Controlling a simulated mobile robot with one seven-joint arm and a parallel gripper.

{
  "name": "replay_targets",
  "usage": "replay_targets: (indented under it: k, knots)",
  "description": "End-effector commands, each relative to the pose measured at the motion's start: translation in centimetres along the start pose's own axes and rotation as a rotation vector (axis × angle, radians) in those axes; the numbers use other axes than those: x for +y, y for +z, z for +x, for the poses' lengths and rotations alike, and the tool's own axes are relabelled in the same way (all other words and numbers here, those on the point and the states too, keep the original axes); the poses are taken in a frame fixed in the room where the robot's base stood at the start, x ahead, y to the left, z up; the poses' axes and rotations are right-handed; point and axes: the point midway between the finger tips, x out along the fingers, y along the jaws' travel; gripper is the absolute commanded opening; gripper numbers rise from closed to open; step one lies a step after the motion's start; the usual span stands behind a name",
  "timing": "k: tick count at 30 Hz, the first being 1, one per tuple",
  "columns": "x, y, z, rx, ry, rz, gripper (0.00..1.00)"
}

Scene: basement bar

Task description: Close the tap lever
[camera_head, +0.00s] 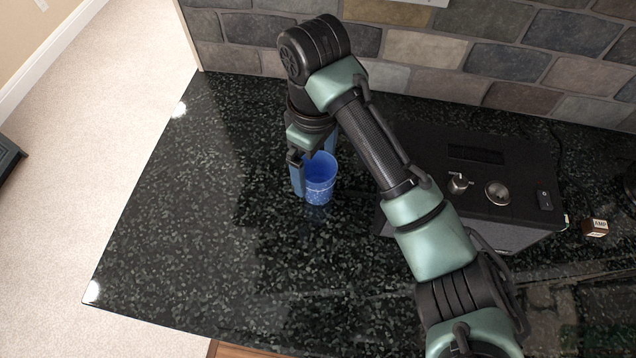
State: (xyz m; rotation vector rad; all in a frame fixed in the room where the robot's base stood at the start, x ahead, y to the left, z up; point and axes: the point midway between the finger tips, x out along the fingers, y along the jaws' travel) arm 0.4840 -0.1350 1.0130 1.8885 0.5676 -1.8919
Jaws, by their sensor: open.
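A black box-shaped machine (520,165) stands on the counter at the right, partly hidden behind my arm. A small metal piece with a short handle (459,183) sits on its top; it may be the tap lever, but I cannot tell for sure, nor how it is set. My gripper (313,165) points down at the left of the machine, well apart from that metal piece. Its fingers are spread, with a blue cup (319,187) standing upright at or between them. I cannot tell whether they touch the cup.
A round metal dial (497,193) and a black switch (544,200) are also on the machine. A small labelled block (595,227) lies right of it. A stone wall (430,48) runs behind the dark speckled counter (200,220), which is clear at left and front.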

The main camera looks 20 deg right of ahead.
Motion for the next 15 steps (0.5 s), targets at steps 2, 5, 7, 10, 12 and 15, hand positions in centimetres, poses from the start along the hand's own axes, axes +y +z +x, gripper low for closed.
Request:
replay_targets:
  k: [2, 5, 7, 10, 12, 15]
  knots:
    - [0.0, 0.0, 0.4, 0.001, -0.001, 0.001, 1.00]
    - [0.2, 0.2, 1.4, -0.001, -0.002, 0.003, 1.00]
    - [0.4, 0.3, 2.5, -0.002, -0.001, 0.003, 1.00]
    - [0.5, 0.3, 4.1, -0.001, -0.001, 0.002, 1.00]
    - [0.5, 0.3, 4.8, 0.000, 0.000, 0.002, 1.00]
    - [0.5, 0.2, 5.3, 0.001, 0.001, 0.001, 1.00]
